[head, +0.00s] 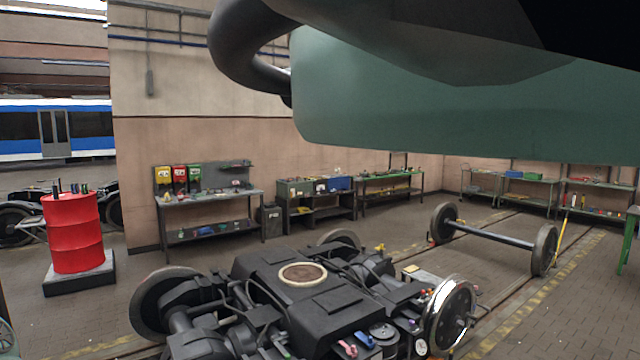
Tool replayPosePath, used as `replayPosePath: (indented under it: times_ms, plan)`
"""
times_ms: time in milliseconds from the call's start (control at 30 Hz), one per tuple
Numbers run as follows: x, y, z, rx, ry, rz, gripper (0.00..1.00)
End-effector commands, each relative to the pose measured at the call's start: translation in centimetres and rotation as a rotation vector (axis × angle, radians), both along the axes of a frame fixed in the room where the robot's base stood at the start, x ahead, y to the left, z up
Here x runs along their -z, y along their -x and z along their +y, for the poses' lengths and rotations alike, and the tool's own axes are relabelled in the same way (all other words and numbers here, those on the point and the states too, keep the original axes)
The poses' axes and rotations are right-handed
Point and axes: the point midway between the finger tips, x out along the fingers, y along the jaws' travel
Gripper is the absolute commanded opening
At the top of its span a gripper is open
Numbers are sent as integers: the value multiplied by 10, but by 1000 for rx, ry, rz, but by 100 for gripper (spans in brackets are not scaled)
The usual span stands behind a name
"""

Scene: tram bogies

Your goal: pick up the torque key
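I cannot pick out the torque key with certainty; the hand tools in the head view are too small to tell apart. Small coloured items, among them a pink one (347,348) and a blue one (364,339), lie on the near edge of the dark bogie (310,300). Several small upright items stand on top of the red drum (73,232) at the left. My gripper is not in view. A large green and dark shape close to the camera covers the upper right and hides what is behind it.
A workbench (205,196) with red, yellow and green boxes stands against the wall. A grey cabinet (297,188) and more benches (510,180) stand farther right. A wheelset (492,235) sits on the rails behind the bogie. Paved floor (130,290) is free between drum and bogie.

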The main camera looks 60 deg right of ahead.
Motion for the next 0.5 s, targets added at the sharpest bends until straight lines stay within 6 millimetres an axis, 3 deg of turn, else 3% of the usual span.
replayPosePath:
  times_ms: [67, 500]
  plan:
    - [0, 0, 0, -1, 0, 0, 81]
    - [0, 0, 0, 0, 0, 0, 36]
